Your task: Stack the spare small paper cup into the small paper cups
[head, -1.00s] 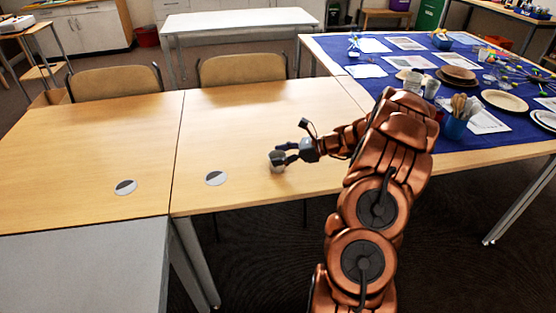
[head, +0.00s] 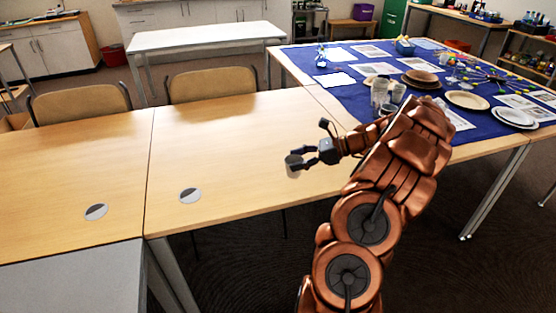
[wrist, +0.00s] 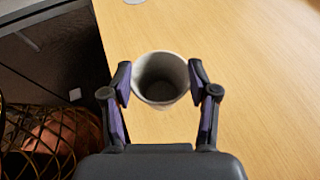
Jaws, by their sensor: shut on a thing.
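My gripper (head: 296,162) is shut on a small pale paper cup (wrist: 160,98) above the near right part of the wooden table. In the wrist view the cup is between the two fingers, its open mouth facing the camera and empty. In the head view the held cup (head: 292,163) is small and partly covered by the fingers. Pale cups (head: 379,90) stand on the blue-covered table, left of the plates; I cannot tell whether they are the small paper cups. My arm hides part of that area.
The blue cloth (head: 312,62) carries paper sheets, plates (head: 466,100), a blue container (head: 404,47) and craft pieces. The wooden table (head: 225,135) is otherwise clear, with two round inserts. Two chairs (head: 211,84) stand behind it.

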